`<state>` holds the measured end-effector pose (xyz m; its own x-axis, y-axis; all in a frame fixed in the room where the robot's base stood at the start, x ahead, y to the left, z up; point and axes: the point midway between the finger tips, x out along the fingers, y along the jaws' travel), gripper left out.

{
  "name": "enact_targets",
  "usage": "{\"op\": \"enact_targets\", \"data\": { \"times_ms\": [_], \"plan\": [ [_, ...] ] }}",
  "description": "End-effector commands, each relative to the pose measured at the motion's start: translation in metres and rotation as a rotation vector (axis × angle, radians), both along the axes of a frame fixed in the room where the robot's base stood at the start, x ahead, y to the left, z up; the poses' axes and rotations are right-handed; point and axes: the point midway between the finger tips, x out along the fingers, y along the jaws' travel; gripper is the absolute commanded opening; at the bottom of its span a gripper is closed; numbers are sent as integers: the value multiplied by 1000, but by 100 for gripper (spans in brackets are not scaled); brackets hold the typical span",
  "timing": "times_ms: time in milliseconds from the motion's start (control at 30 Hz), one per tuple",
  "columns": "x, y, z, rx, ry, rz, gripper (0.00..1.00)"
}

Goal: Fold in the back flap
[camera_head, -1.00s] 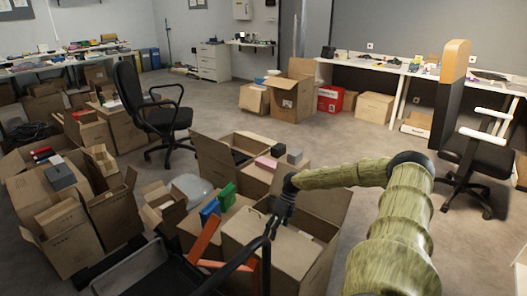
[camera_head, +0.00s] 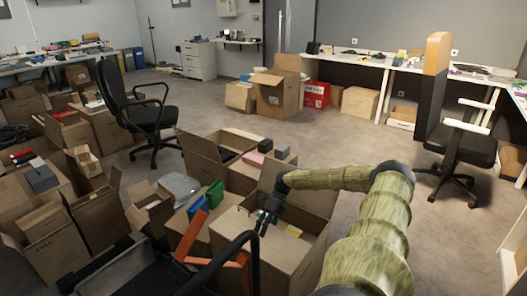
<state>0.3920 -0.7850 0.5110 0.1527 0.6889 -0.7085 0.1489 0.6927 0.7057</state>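An open brown carton (camera_head: 250,249) stands in the lower middle of the head view, close to my base. Its back flap (camera_head: 268,182) stands up at the far side, partly hidden behind my arm and gripper. Inside the carton, a small yellow item (camera_head: 293,231) shows. My black gripper (camera_head: 265,222) points down over the carton's opening, in front of the back flap. I cannot tell whether it touches the flap. The fingers are small and dark, so their opening is unclear. I see nothing held.
Open cartons with green and blue items (camera_head: 205,198) stand directly left. Another open carton (camera_head: 247,177) with pink and grey items is behind. An orange-and-black frame (camera_head: 215,262) is in the foreground. An office chair (camera_head: 462,145) stands right.

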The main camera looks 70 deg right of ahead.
Motion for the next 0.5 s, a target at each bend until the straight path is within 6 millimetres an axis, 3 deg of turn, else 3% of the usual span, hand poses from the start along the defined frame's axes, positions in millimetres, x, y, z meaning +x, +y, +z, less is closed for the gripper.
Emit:
{"op": "enact_targets", "data": {
  "times_ms": [100,133,200,500],
  "plan": [
    [-6,3,-8,2,10,8,5],
    [-6,3,-8,2,10,8,42],
    [-5,3,-8,2,10,8,34],
    [-5,-4,-5,7,7,6,29]
  ]
}}
